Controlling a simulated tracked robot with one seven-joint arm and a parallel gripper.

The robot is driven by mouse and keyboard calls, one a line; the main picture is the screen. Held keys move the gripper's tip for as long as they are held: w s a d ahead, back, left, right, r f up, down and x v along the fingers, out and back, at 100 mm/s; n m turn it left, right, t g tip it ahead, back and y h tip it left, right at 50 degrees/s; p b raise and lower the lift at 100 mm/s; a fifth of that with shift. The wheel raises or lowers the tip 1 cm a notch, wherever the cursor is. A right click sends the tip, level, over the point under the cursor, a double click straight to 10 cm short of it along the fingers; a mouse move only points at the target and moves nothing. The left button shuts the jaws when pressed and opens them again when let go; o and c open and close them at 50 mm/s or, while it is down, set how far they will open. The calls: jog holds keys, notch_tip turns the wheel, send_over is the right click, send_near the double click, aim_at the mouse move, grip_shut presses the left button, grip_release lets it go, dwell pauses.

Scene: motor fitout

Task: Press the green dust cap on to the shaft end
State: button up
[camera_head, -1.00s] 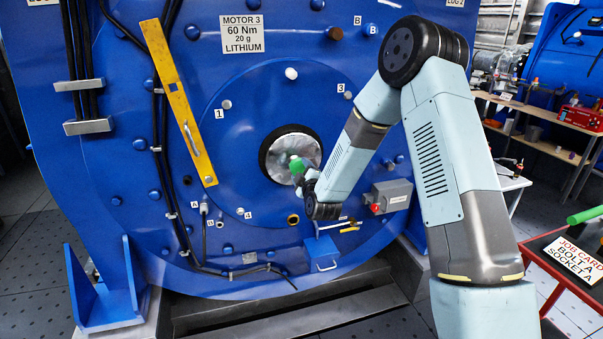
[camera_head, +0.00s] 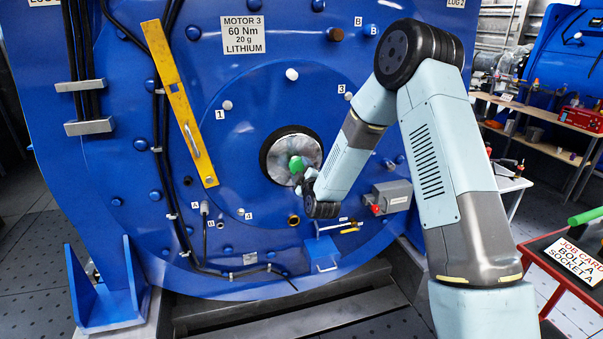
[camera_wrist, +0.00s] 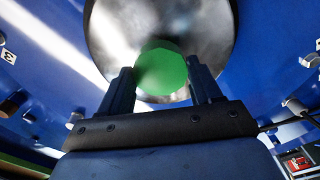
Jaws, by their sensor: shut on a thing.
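The green dust cap (camera_head: 296,164) is in my gripper (camera_head: 301,176), in front of the silver shaft end (camera_head: 285,147). In the wrist view the cap (camera_wrist: 161,73) sits between the two dark fingers of my gripper (camera_wrist: 161,86), which are shut on it. Behind it the round metal face of the shaft end (camera_wrist: 115,40) fills the upper middle. The cap overlaps the lower part of that face. I cannot tell whether the cap touches the shaft end. The shaft's own tip is hidden behind the cap.
The blue motor face carries bolts around the shaft, a yellow bar (camera_head: 178,100) at left, a grey box with a red button (camera_head: 391,196) at right and a blue bin (camera_head: 321,253) below. A red table with a job card (camera_head: 575,260) stands at right.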

jog(key=shift+x, duration=0.95)
jog(key=o, duration=1.1)
jog(key=v, duration=1.3)
jog(key=shift+s, duration=0.35)
jog(key=shift+d, duration=0.1)
